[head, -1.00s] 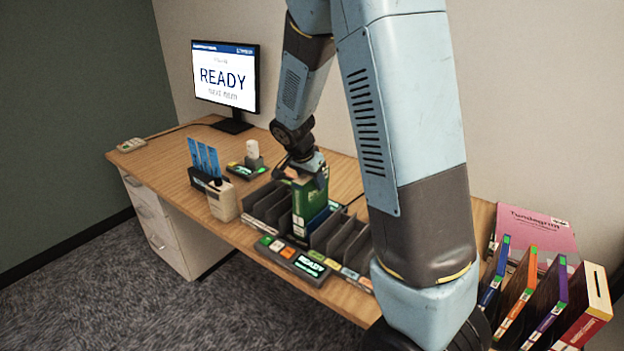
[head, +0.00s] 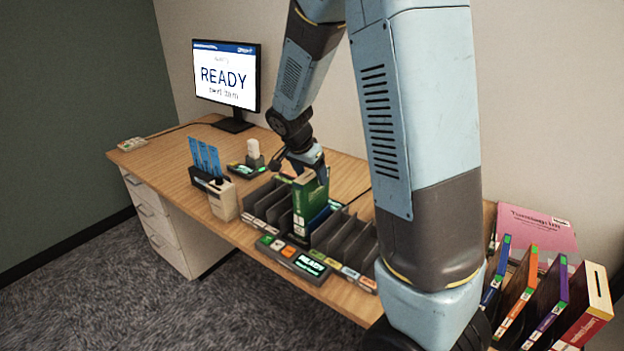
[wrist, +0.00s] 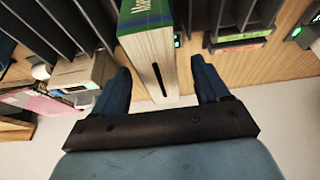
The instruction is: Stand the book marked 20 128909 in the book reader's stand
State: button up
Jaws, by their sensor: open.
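A green book (head: 304,208) stands upright in the middle of the dark slotted rack, behind the small READY panel; I take this place to be the reader's stand. Its number cannot be read. The wrist view shows the top of the same book (wrist: 150,45), with its pale page edges and a dark slit. My gripper (head: 300,172) is open at the book's far upper end. In the wrist view my gripper's fingers (wrist: 161,88) lie on either side of the page end, with a visible gap on each side.
Dark dividers (head: 350,240) flank the book. The READY panel (head: 295,257) lies in front. A blue card holder (head: 207,178) and a small scanner dock (head: 247,168) stand to the left. Several books (head: 525,295) stand at the right, before a pink folder (head: 540,230). A monitor (head: 226,76) reads READY.

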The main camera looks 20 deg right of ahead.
jog(key=v, duration=1)
jog(key=shift+a+r, duration=0.15)
jog(key=shift+r, duration=0.1)
jog(key=s+d+r+n+t+y, duration=0.1)
jog(key=s+r+n, duration=0.2)
jog(key=s, duration=0.5)
jog(key=s+d+r+n+t+y, duration=0.1)
jog(key=s+r+n, duration=0.2)
jog(key=s, duration=0.6)
jog(key=s+d+r+n+t+y, duration=0.1)
jog(key=s+r+n, duration=0.3)
jog(key=s, duration=0.4)
jog(key=shift+s+d+n+y, duration=0.3)
jog(key=shift+s+d+n, duration=0.05)
jog(key=shift+n, duration=0.05)
